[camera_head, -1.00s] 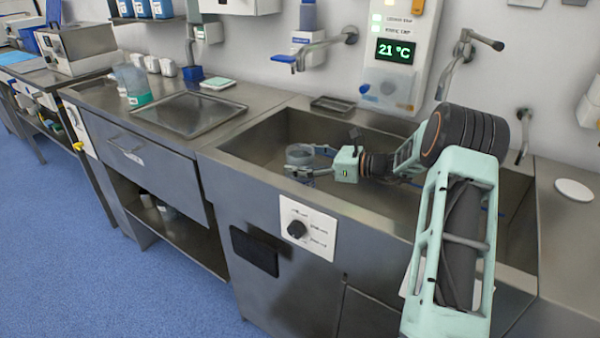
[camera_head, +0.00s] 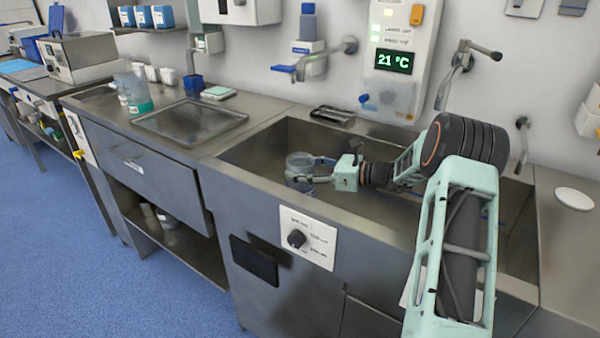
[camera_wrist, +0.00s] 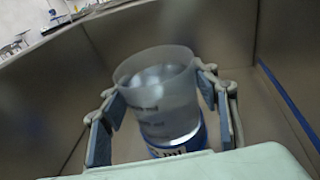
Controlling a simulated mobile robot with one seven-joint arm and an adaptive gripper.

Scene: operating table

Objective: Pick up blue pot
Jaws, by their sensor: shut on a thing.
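My gripper (camera_head: 305,168) is shut on a translucent beaker (camera_head: 299,162) inside the sink. In the wrist view the beaker (camera_wrist: 160,95) sits between my two fingers, tilted in the picture, with dark markings on its wall. A blue-and-white band (camera_wrist: 180,143) shows at its lower end; I cannot tell whether it belongs to the beaker or to another thing below. Whether the beaker touches the sink floor is not clear. A small dark-blue pot (camera_head: 193,81) stands on the counter at the back left, well away from my gripper.
The steel sink (camera_head: 262,152) has raised walls around my gripper. A tap (camera_head: 455,75) and a wall unit with a display (camera_head: 394,62) are behind it. A flat tray (camera_head: 190,120) and a beaker of teal liquid (camera_head: 137,95) are on the left counter.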

